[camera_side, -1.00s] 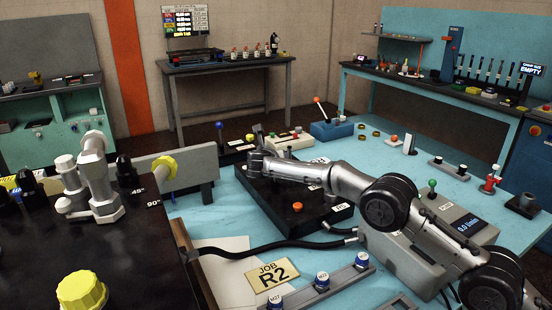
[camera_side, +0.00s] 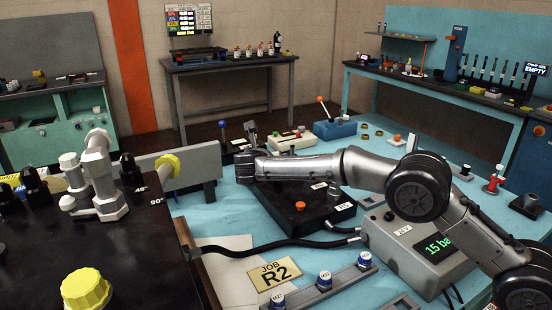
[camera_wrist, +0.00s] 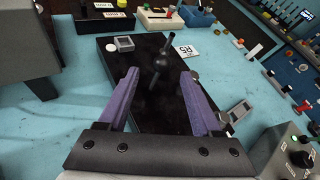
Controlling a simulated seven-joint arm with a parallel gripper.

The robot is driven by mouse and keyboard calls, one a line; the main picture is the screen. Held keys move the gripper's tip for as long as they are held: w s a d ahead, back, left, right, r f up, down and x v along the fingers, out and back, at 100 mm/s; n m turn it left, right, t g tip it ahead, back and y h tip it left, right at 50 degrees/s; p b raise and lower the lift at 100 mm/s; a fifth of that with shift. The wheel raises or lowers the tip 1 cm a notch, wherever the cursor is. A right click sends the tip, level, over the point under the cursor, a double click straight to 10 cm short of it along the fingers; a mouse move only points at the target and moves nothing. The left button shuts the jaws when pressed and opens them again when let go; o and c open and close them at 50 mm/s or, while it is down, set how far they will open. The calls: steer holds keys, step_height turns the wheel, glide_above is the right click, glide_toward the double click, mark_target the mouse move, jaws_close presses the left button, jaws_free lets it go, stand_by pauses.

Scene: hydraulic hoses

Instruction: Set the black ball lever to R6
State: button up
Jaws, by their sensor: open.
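A dark lever (camera_wrist: 165,40) rises from the black box, with a small dark knob at its top, in the wrist view. It stands just beyond the gap between my fingertips, and I see no contact. A dark upright lever tip also shows behind my gripper in the side view (camera_side: 251,130). My gripper (camera_wrist: 157,75) is open, with purple fingers reaching over the black box (camera_wrist: 150,115). In the side view my gripper (camera_side: 243,170) is at the box's back left, and my arm hides part of the box. A white label (camera_wrist: 186,51) starting with R lies right of the lever; its digit is unclear.
An orange button (camera_side: 300,206) is on the black box. A grey unit (camera_side: 425,245) with a green display stands at the right, and hoses run to the left. A JOB R2 card (camera_side: 274,273) lies in front.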

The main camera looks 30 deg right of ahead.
steer(key=v, duration=0.3)
steer(key=shift+s+a, duration=0.15)
steer(key=shift+s, duration=0.05)
